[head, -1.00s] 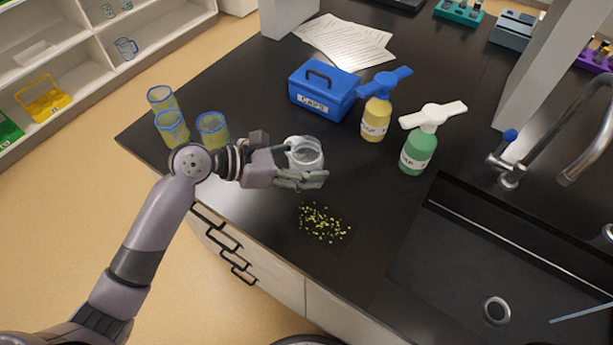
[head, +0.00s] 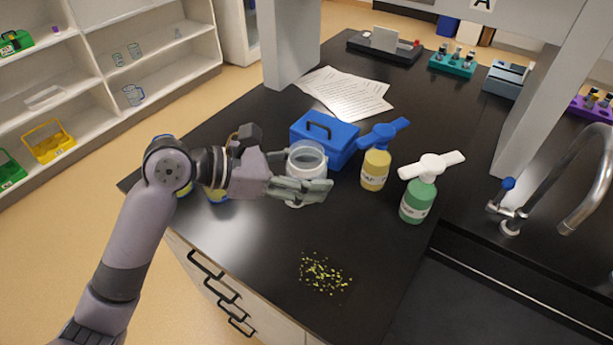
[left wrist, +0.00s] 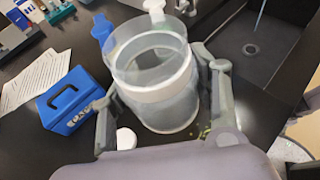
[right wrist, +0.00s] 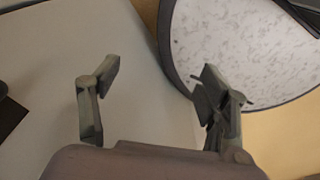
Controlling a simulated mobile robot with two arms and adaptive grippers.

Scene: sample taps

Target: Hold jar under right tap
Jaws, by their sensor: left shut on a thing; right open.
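A clear glass jar (head: 306,160) with a pale band around it is upright in my left gripper (head: 300,180), above the black counter. In the left wrist view the jar (left wrist: 158,90) sits between the two fingers, its mouth open; it looks empty. A metal tap (head: 585,190) with a blue knob and curved spout stands at the right of the head view, cut off by the edge; I cannot tell which tap it is. The jar is well left of it. My right gripper (right wrist: 155,95) is open and empty in the right wrist view.
Yellow-green crumbs (head: 325,273) lie in front. A dark sink (head: 450,300) is at lower right. A white round thing (left wrist: 126,138) lies below the jar.

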